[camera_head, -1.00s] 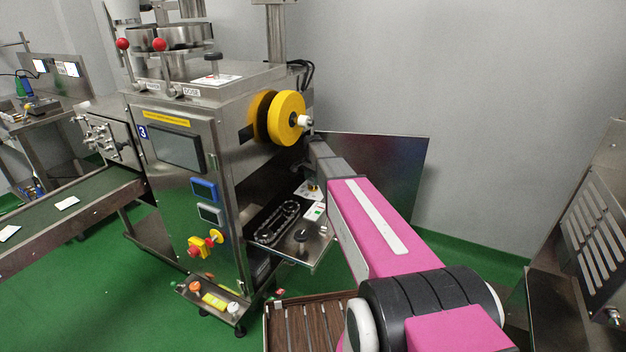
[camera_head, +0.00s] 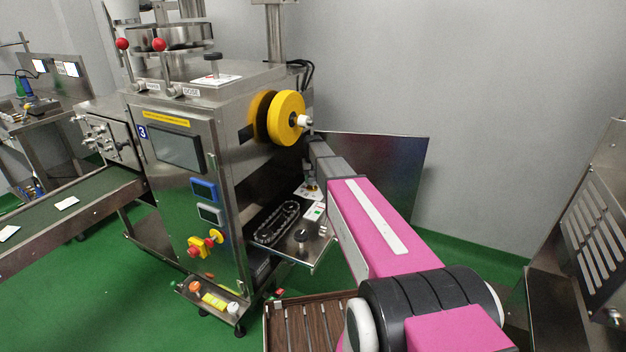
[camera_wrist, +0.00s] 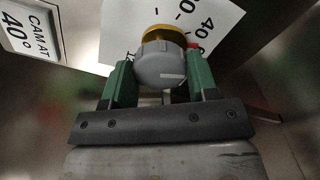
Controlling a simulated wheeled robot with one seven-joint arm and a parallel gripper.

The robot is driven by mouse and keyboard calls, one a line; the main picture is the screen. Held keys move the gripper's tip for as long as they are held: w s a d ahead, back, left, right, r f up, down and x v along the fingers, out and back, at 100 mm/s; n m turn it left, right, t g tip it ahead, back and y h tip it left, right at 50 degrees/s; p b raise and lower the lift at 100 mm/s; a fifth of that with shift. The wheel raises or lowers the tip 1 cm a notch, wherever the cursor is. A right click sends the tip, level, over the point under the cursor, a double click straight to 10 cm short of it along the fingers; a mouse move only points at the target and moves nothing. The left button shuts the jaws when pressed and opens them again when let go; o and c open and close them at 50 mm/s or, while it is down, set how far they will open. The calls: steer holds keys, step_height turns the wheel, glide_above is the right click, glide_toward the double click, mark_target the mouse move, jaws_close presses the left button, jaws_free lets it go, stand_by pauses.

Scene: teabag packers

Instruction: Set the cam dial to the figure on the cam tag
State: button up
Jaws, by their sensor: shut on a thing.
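The cam dial (camera_wrist: 162,68) is a round grey knob with a yellow collar, in the upper middle of the wrist view. My gripper (camera_wrist: 160,60) is shut on it, one green finger on each side. Behind it lies the white scale plate (camera_wrist: 120,22) with black marks; "40" shows at upper right. A small red mark shows at the knob's right, close to the "40" side; its exact reading is unclear. The cam tag (camera_wrist: 30,36) at upper left reads "CAM AT 40°". In the head view, the scale plate (camera_head: 303,194) is small beside the machine.
The steel packing machine (camera_head: 175,180) stands left of my arm, with a yellow reel (camera_head: 286,118) above the dial area. A chain drive (camera_head: 277,222) lies on a shelf beside the dial. A steel panel (camera_head: 390,180) stands behind my arm.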

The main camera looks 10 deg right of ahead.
mark_target(313, 179)
steer(key=shift+n, duration=1.9)
steer(key=o, duration=0.9)
step_height(313, 179, up, 11)
steer(key=shift+f, duration=0.1)
